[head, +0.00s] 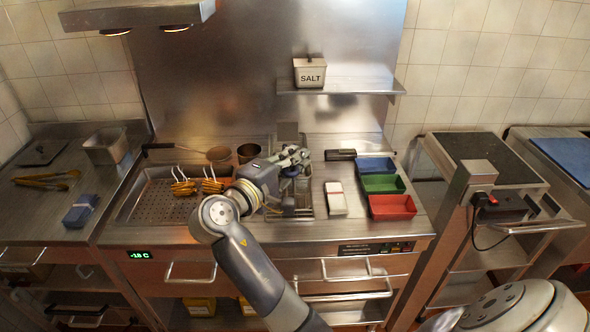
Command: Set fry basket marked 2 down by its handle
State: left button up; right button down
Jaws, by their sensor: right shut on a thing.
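My right gripper (296,160) is over the fryer well (305,210) in the middle of the counter, shut on what appears to be the fry basket's handle. The gripper and wrist cover most of the held part, and I cannot read a number 2. The basket itself is mostly hidden behind my arm, so I cannot tell whether it rests in the well or hangs above it. My left gripper is not in view.
A perforated tray (150,207) at left holds orange items with pale wire handles. A shelf (350,87) overhangs behind.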

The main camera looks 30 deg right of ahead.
jog(key=w+d+b, duration=0.1)
jog(key=w+d+f+b, duration=0.1)
jog(key=w, duration=0.1)
jog(key=w+d+f+b, duration=0.1)
jog(key=w, duration=0.1)
jog(key=shift+w+d+f+b, duration=0.2)
jog(key=shift+w+d+b, duration=0.05)
jog(key=shift+b, duration=0.15)
jog(key=f+b, duration=0.1)
jog(key=w+f+b, duration=0.1)
jog(key=f, duration=0.1)
jog(key=w+d+f+b, duration=0.1)
jog(key=f+b, duration=0.1)
jog(key=shift+d+f, duration=0.1)
jog(key=shift+f, duration=0.05)
